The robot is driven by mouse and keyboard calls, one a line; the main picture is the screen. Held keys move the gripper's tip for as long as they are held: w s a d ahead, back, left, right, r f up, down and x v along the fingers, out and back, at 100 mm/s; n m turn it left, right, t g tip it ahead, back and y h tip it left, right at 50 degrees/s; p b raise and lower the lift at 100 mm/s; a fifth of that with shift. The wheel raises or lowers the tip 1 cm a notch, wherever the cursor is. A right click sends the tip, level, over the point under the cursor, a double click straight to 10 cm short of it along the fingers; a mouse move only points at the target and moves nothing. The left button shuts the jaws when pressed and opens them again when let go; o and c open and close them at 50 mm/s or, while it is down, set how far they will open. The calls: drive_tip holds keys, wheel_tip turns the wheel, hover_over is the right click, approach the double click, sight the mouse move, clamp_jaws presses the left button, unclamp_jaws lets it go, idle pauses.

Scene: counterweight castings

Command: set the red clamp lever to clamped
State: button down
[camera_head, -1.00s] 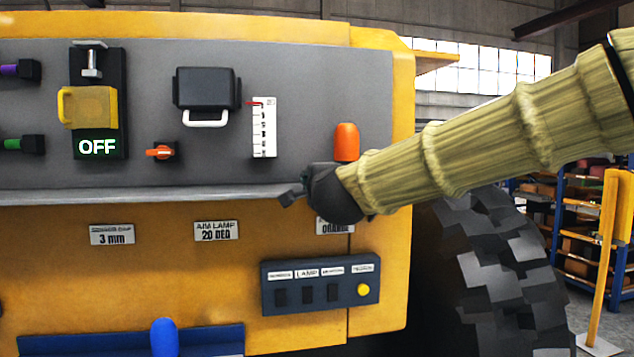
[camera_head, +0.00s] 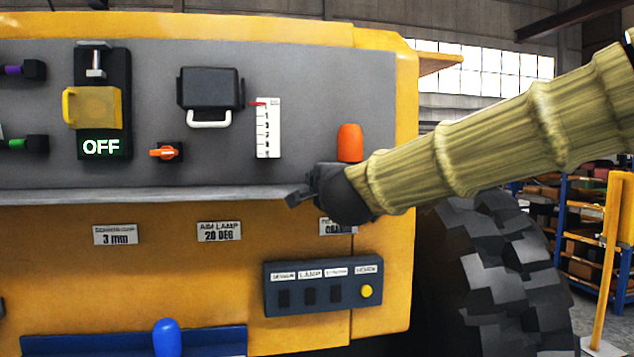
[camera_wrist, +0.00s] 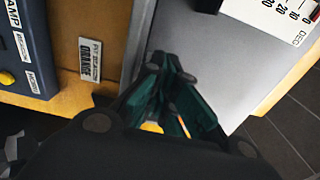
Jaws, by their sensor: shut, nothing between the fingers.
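A small orange-red lever (camera_head: 166,152) sits on a black mount on the grey panel, left of centre in the head view, its handle lying roughly level. It is the only red-like lever I see, and I cannot read a clamp marking on it. My gripper (camera_head: 299,197) is at the panel's lower ledge, to the right of and below this lever and apart from it. In the wrist view my gripper (camera_wrist: 168,75) has its fingers together and empty, near the panel edge. The lever does not show in the wrist view.
A white scale (camera_head: 268,128) with a red pointer and an orange dome (camera_head: 349,142) are near my gripper. A black box with a white handle (camera_head: 209,118), a yellow cover (camera_head: 94,107) above an OFF display, and a blue switch box (camera_head: 322,285) are around. A ledge (camera_head: 150,195) juts below the panel.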

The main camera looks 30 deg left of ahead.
drive_tip(key=s+a+b+v, duration=0.1)
drive_tip(key=b+v, duration=0.3)
drive_tip(key=v, duration=0.7)
drive_tip(key=shift+s+a, duration=0.15)
